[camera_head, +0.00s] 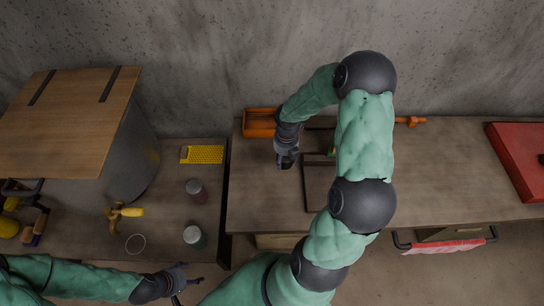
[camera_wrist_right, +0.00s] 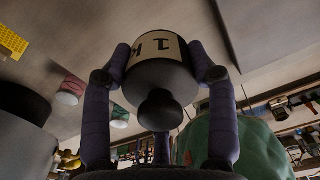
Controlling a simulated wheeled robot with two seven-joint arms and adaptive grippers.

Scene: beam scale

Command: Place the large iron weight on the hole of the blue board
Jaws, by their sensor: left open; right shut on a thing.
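In the head view my right gripper (camera_head: 287,160) is above the left part of the right-hand table, just below the orange tray. The weight is too small and dark there to make out clearly. My left gripper (camera_head: 182,282) is open and empty at the bottom, in front of the left table. I cannot make out the blue board or its hole; my right arm hides part of the table.
An orange tray (camera_head: 259,122) stands at the table's back edge. A dark-edged flat piece (camera_head: 317,187) lies beside my right arm. A red case (camera_head: 523,158) is at far right. Two jars (camera_head: 196,190) and a yellow grater-like piece (camera_head: 202,154) are on the left table.

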